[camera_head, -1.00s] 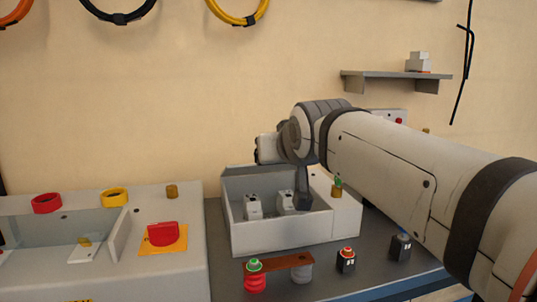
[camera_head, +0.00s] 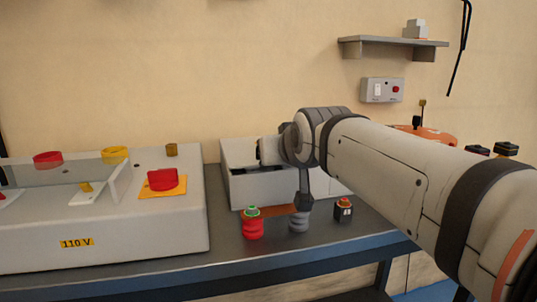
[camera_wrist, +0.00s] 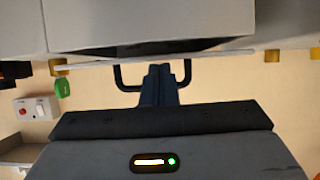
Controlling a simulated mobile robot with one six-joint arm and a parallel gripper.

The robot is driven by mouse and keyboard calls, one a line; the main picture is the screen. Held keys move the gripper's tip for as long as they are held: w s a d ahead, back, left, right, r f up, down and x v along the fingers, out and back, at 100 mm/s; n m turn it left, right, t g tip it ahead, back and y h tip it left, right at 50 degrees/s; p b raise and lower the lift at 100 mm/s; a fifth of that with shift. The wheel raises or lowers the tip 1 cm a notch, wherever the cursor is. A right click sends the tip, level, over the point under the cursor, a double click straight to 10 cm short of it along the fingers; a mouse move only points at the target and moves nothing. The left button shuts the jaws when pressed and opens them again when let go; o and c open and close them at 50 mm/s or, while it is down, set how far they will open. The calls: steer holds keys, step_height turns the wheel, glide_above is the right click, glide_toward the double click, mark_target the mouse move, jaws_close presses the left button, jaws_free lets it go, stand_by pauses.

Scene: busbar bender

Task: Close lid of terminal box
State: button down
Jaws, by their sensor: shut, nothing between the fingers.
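The terminal box (camera_head: 270,190) stands on the workbench in the head view, partly covered by my arm. Its pale lid (camera_head: 237,153) leans over the opening and a dark gap shows beneath it, so it is not flat on the box. In the wrist view, which is upside down, the lid (camera_wrist: 215,55) is a thin, nearly edge-on strip beside the box wall (camera_wrist: 150,22). A black U-shaped handle (camera_wrist: 187,72) shows there. My gripper (camera_wrist: 160,70) is shut and empty, its fingertips at the handle; contact is unclear. My wrist hides the fingertips in the head view.
A red insulator (camera_head: 252,226), a grey insulator (camera_head: 299,220) and a black button block (camera_head: 343,210) stand before the box. The 110 V machine (camera_head: 130,225) is close on the left. A switch box (camera_head: 382,90) and shelf (camera_head: 390,42) are on the wall.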

step_height(320, 180, up, 18)
steer(key=w+d+g+h+p, duration=0.15)
steer(key=g+p, duration=0.95)
steer(key=p, duration=2.7)
steer(key=w+f, duration=0.1)
steer(key=f, duration=0.3)
steer(key=w+f, duration=0.1)
steer(key=f, duration=0.4)
steer(key=f+p, duration=0.1)
steer(key=f, duration=0.3)
steer(key=shift+w+a+f, duration=0.25)
steer(key=shift+w+a, duration=0.15)
